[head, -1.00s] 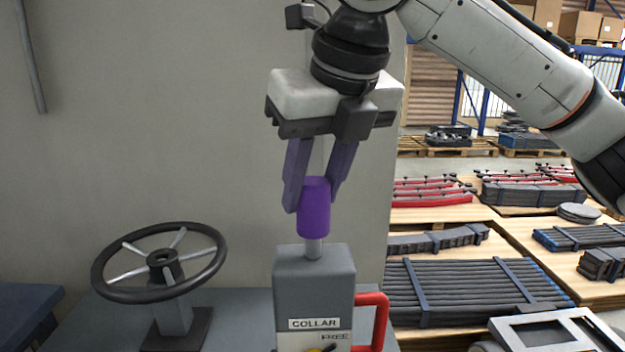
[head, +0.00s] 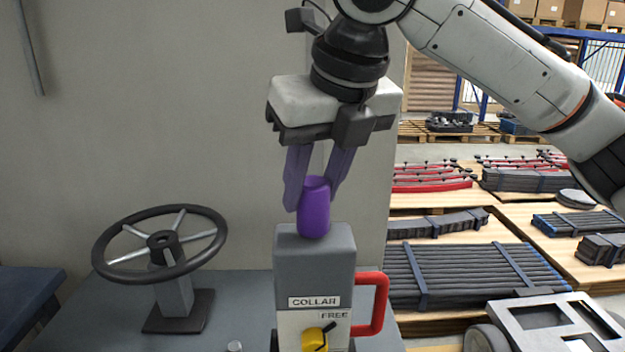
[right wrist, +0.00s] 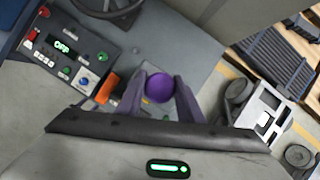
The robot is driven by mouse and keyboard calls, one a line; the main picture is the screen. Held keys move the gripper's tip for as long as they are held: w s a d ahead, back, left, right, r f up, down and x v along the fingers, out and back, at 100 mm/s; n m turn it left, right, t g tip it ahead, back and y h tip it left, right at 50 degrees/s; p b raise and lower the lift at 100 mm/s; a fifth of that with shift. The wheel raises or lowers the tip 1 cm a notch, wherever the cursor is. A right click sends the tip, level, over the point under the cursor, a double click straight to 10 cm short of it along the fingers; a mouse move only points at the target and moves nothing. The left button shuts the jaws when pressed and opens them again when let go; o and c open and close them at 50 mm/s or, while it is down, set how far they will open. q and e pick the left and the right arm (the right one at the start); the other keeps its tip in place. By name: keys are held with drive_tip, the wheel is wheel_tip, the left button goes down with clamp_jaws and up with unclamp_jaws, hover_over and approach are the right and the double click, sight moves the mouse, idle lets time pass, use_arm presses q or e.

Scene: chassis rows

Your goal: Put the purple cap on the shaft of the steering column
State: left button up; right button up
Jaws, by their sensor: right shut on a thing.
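The purple cap (head: 314,218) is held between the fingers of my right gripper (head: 312,200), which is shut on it. The cap stands upright at the top of the grey steering column housing (head: 315,260). No shaft shows between cap and housing; it is hidden, seemingly inside the cap. I cannot tell whether the cap touches the housing. In the right wrist view the cap (right wrist: 159,88) sits between the two purple fingers. The housing carries a COLLAR label (head: 314,302), the word FREE and a yellow knob (head: 316,339). My left gripper is not in view.
A red handle (head: 382,305) sticks out at the housing's right side. A black steering wheel (head: 212,255) stands on the grey bench (head: 245,300) to the left. The right wrist view shows a control panel (right wrist: 75,55). Pallets with dark bars (head: 470,275) lie beyond.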

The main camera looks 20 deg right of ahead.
drive_tip(key=shift+f, duration=0.4)
drive_tip(key=o, duration=1.1)
drive_tip(key=v, duration=1)
drive_tip(key=shift+r+p, duration=0.2)
drive_tip(key=shift+p, duration=0.15)
